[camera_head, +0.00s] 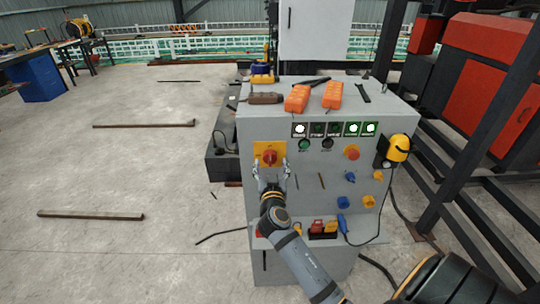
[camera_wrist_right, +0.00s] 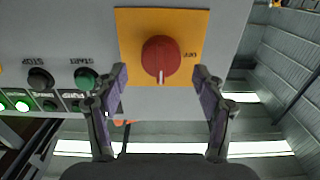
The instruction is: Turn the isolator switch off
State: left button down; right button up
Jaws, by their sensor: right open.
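The isolator switch is a red rotary knob (camera_head: 270,157) on a yellow plate (camera_head: 263,147), at the upper left of the grey cabinet's front. In the right wrist view the knob (camera_wrist_right: 161,59) shows with its white mark pointing down in the picture, and OFF is printed to its right on the plate (camera_wrist_right: 135,22). My right gripper (camera_head: 272,171) is open in front of the plate. In the wrist view its two fingers (camera_wrist_right: 161,82) stand on either side of the knob, apart from it. My left gripper is not in view.
The grey cabinet (camera_head: 320,260) carries lit indicators, buttons and sockets right of the switch. Orange boxes (camera_head: 297,98) and tools lie on its top. Black steel posts (camera_head: 470,130) stand at right; open floor lies left.

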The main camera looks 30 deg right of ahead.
aim_at(270, 161)
jog(key=shift+p+x, duration=0.3)
jog(key=shift+x, duration=1.3)
jog(key=c, duration=1.1)
